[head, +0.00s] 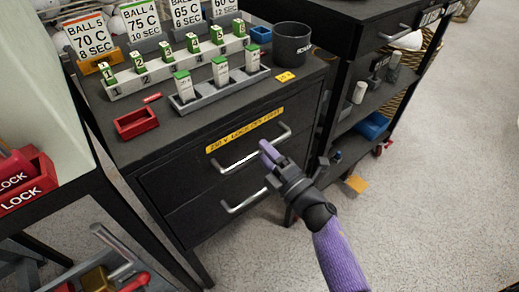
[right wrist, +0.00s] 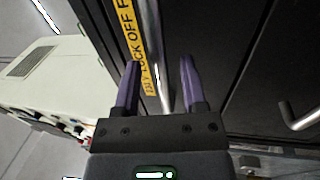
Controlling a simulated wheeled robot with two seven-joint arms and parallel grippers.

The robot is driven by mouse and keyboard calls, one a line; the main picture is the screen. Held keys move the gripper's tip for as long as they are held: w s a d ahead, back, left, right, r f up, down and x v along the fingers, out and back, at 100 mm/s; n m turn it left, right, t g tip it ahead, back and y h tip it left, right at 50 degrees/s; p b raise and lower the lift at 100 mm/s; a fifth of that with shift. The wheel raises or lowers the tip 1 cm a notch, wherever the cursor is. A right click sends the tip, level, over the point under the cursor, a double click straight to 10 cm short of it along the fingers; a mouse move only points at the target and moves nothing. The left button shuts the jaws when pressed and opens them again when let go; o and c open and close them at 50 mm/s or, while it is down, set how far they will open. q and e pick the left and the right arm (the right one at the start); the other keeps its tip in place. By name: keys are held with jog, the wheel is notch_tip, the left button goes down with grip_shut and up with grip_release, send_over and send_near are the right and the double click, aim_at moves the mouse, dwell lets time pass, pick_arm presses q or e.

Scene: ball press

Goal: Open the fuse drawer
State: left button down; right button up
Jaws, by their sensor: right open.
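A dark cabinet (head: 160,185) has two closed drawers, each with a silver bar handle. The upper drawer carries a yellow label (head: 245,131), partly legible as "LOCK OFF", above its handle (head: 235,163); I take this as the fuse drawer. The lower handle (head: 243,202) is below. My right gripper (head: 267,164), with purple fingers, is at the right part of the upper handle. In the right wrist view the open fingers (right wrist: 160,78) stand on either side of the upper handle (right wrist: 153,40); whether they touch it cannot be told. My left gripper is out of view.
On the cabinet top stand fuse racks (head: 222,88), a red tray (head: 136,122) and a black cup (head: 292,44). A dark shelf cart (head: 340,30) stands close on the right. Red LOCK boxes (head: 25,185) are at the left. Floor in front is free.

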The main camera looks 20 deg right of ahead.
jog(key=shift+x, duration=0.95)
grip_shut()
jog(key=shift+f, duration=0.1)
dwell(0.6)
